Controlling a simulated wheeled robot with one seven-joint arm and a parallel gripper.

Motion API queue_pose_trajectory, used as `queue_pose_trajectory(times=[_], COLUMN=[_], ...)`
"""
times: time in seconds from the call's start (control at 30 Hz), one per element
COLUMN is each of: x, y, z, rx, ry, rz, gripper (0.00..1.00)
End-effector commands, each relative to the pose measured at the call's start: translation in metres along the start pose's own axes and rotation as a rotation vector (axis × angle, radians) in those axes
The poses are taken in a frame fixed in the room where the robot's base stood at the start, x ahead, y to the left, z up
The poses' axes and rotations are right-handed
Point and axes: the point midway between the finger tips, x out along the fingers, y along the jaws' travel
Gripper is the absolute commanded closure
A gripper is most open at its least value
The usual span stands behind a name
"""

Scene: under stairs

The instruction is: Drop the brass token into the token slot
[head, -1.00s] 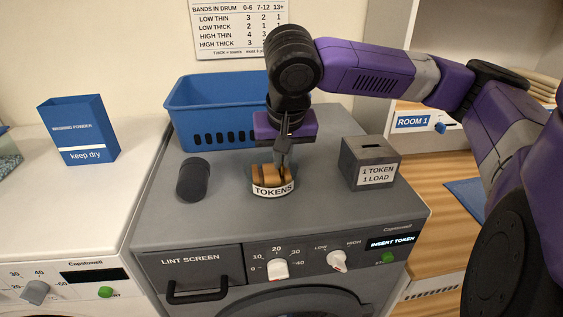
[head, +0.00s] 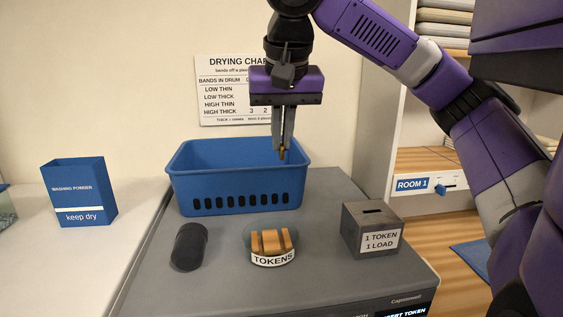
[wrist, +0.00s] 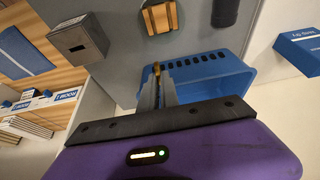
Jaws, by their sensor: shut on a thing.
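My gripper (head: 283,150) is shut on the brass token (head: 282,155), a small gold piece at its fingertips. The token also shows at the fingertips in the wrist view (wrist: 156,69). The token slot (head: 373,211) is a dark slit in the top of a grey box (head: 359,234) labelled "1 TOKEN 1 LOAD", right of and below my gripper. The tokens holder (head: 273,260), with wooden ridges, stands on the dryer.
A blue basket (head: 240,190) stands at the back of the dryer top (head: 215,285). A dark cylinder (head: 189,247) is left of the tokens holder. A washing powder box (head: 79,193) stands on the left machine. The dryer top between holder and slot box is clear.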

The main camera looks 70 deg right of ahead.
Motion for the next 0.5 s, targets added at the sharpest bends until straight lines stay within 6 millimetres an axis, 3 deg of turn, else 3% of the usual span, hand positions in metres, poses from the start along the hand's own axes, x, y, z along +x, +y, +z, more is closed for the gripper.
queue_pose_trajectory(times=[0.5], x=[-0.046], y=[0.0], z=[-0.019], rx=[0.0], ry=[0.001], rz=[-0.001], gripper=[1.0])
